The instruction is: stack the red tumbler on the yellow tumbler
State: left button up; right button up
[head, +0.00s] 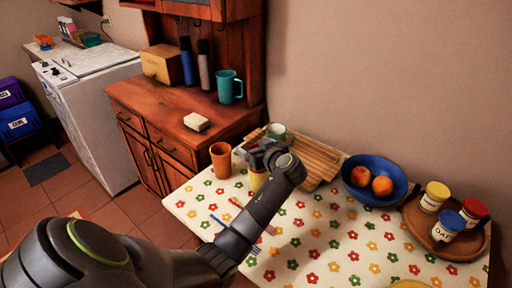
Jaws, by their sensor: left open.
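The red tumbler (220,161), orange-red in this light, stands upright near the table's far left corner. The yellow tumbler (257,181) stands to its right and a little nearer. My left arm and gripper hide much of the yellow tumbler, including its rim. My left gripper (257,153) is open, to the right of the red tumbler and above or beside the yellow one. I cannot tell whether it touches the yellow tumbler. The tumblers look apart from each other. My right gripper is not in view.
A slatted wooden board (318,167) with a pale mug (276,131) lies behind my gripper. A blue bowl of fruit (371,202) and a round tray (417,226) with jars stand right. Small utensils lie near my forearm. The flowered tablecloth's front middle (335,250) is mostly clear.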

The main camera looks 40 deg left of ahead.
pick_arm(q)
jog(key=b+v, duration=0.1)
jog(key=v, duration=1.1)
jog(key=shift+r, duration=0.45)
jog(key=shift+d, duration=0.1)
